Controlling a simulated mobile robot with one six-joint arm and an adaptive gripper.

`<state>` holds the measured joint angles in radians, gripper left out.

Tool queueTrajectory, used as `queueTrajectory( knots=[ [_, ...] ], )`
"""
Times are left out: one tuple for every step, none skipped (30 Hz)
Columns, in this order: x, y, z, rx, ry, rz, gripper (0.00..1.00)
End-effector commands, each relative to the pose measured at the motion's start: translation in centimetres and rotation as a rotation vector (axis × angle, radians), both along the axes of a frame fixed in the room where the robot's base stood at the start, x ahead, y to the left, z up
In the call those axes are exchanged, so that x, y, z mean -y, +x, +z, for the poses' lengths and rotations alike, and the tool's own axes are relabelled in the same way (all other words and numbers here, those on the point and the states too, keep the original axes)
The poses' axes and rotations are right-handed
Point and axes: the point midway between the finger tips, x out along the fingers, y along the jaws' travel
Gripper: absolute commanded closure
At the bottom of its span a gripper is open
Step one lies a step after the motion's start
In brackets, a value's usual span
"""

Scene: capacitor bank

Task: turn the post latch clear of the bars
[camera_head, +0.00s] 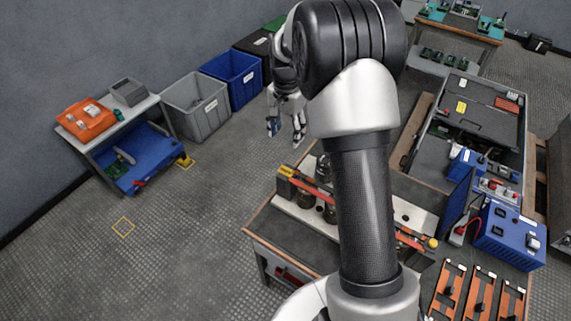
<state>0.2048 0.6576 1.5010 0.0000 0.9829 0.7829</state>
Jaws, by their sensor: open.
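The capacitor bank sits on a dark-topped bench (290,244), with dark round cans (306,198) on a pale board. Orange-red bars (311,187) run along it, partly hidden behind my arm, and show again right of the arm. A small yellow piece (286,171) is at the bars' left end, and a yellow knob (432,243) is at the right end. I cannot tell which is the post latch. My gripper (287,132) is open and empty, pointing down beyond the bank's left end, apart from it.
Grey (197,105) and blue (232,75) bins stand along the wall, near a small table (115,128) with an orange case (86,118). A blue box (510,236) and orange-framed panels (482,297) are at right.

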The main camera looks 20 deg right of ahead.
Motion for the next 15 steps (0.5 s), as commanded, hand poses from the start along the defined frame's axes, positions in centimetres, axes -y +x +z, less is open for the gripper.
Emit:
queueTrajectory(
  knots=[
    [0.0,-0.1,-1.4,-0.004,0.001,0.001,0.45],
    [0.0,-0.1,-2.0,-0.003,0.001,0.001,0.45],
    [0.0,-0.1,-2.9,-0.004,0.001,0.001,0.45],
    [0.0,-0.1,-3.6,-0.004,0.001,0.001,0.45],
    [0.0,-0.1,-4.3,-0.004,0.001,0.001,0.45],
    [0.0,-0.1,-5.2,-0.004,0.001,0.001,0.45],
    [0.0,-0.1,-5.8,-0.004,0.001,0.002,0.45],
    [0.0,-0.1,-6.5,-0.004,0.001,0.002,0.45],
    [0.0,-0.1,-7.4,-0.004,0.001,0.002,0.45],
    [0.0,-0.1,-8.0,-0.003,0.001,0.002,0.45],
    [0.0,-0.1,-8.7,-0.004,0.001,0.002,0.45],
    [0.0,-0.1,-9.5,-0.003,0.001,0.002,0.45],
    [0.0,-0.1,-10.2,-0.004,0.001,0.002,0.45],
    [0.0,-0.1,-10.7,-0.004,0.001,0.002,0.45],
    [0.0,-0.1,-11.5,-0.003,0.001,0.002,0.45]
  ],
)
